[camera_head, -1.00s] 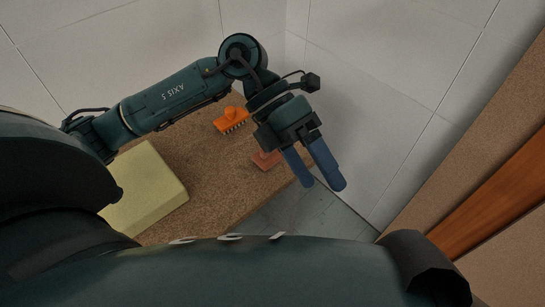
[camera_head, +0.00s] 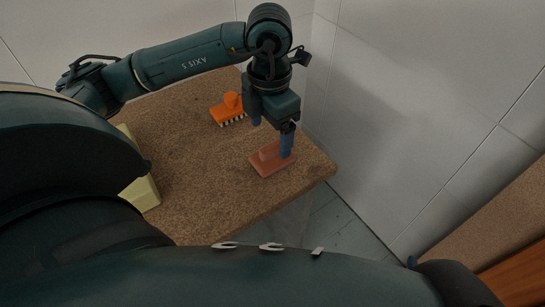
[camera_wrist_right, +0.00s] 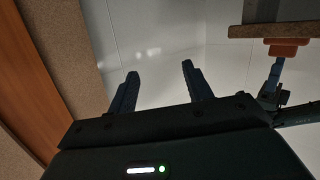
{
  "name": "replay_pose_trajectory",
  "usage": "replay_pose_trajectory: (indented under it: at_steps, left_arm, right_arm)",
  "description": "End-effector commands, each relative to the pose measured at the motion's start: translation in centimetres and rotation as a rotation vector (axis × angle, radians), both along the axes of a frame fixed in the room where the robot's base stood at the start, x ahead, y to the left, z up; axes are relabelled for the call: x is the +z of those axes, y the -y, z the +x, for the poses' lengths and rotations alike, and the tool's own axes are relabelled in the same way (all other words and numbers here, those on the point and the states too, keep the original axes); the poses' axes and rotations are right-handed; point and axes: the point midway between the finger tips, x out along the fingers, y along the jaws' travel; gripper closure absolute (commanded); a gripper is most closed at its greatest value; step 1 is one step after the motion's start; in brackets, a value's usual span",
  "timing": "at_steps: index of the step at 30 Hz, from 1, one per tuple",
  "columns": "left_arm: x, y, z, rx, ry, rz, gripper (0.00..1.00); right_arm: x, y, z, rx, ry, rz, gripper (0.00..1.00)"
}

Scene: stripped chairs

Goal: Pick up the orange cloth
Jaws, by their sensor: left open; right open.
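The orange cloth (camera_head: 266,160) is a small, flat, dull orange piece with a raised fold. It lies on the brown speckled tabletop (camera_head: 200,180), near the right corner. My left gripper (camera_head: 271,141) points down over it with blue fingers apart. One finger overlaps the cloth's right end in the head view; I cannot tell whether it touches. In the right wrist view, an orange piece (camera_wrist_right: 287,48), likely the cloth, shows against the table edge beside a blue finger of my left gripper. My right gripper (camera_wrist_right: 158,75) is open and empty, facing a pale wall.
A bright orange brush (camera_head: 230,106) with pale bristles lies behind the cloth, left of my left gripper. A yellow block (camera_head: 143,193) is at the table's left, partly hidden by my body. White walls (camera_head: 420,90) stand close at the right. The tabletop's middle is clear.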

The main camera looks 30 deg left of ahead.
Motion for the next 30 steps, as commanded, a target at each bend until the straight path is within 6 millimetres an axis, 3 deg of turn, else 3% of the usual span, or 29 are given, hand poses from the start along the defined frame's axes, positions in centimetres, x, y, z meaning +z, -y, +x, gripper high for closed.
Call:
replay_pose_trajectory:
  at_steps: [5,13,22,30]
  left_arm:
    - [-1.4,0.2,-0.1,-0.001,0.000,-0.001,0.18]
    - [-5.2,0.7,-0.4,0.000,-0.002,-0.001,0.18]
    - [-5.6,0.7,-0.4,-0.001,0.001,-0.003,0.18]
    - [-5.6,0.7,-0.4,-0.001,0.000,-0.002,0.39]
  right_arm:
    - [-0.2,-0.1,0.1,0.003,0.021,0.001,0.50]
    - [-0.1,-0.4,0.3,0.015,0.102,0.007,0.50]
    - [0.1,-0.4,0.3,0.016,0.117,0.008,0.50]
    - [0.1,-0.4,0.3,0.016,0.115,0.009,0.50]
